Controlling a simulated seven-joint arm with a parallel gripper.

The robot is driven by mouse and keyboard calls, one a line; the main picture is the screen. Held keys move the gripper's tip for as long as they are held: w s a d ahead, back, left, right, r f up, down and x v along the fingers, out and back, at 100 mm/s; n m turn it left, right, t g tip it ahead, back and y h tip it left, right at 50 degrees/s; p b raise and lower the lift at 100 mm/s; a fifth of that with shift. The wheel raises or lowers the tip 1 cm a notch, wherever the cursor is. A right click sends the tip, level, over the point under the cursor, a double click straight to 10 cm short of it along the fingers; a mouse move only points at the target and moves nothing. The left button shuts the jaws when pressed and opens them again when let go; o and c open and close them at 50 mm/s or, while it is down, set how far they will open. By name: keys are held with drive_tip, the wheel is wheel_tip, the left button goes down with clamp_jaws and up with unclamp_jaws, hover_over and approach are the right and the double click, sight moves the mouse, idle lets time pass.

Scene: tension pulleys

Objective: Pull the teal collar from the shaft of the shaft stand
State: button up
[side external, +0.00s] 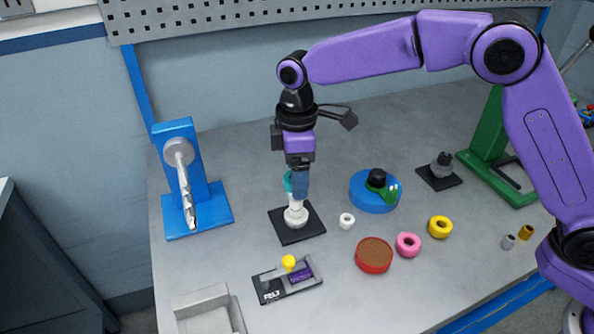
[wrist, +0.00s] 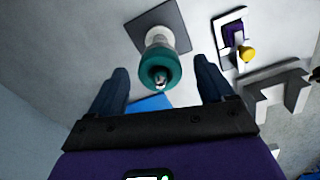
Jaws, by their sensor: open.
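The teal collar (wrist: 160,68) sits around the top of the upright shaft, whose small metal tip shows through its middle in the wrist view. Below it is the white lower part of the shaft stand (side external: 295,215), on a dark square base plate (side external: 290,235). My gripper (side external: 298,190) points down over the stand. Its fingers are open, one on each side of the collar in the wrist view, with gaps visible between. In the side view a finger hides much of the collar (side external: 288,182), so I cannot tell its exact height against the fingertips.
A blue bracket (side external: 178,150) with a grey rod stands at left. A white ring (side external: 346,221), red disc (side external: 374,255) and blue disc (side external: 372,200) lie to the right. A grey tray (side external: 205,312) is front left.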

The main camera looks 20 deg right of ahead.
drive_tip(key=shift+f, duration=0.25)
drive_tip(key=c, duration=1.1)
drive_tip(key=shift+r, duration=2)
drive_tip(key=shift+r, duration=0.95)
drive_tip(key=shift+r, duration=0.1)
drive_tip(key=shift+r, duration=1.95)
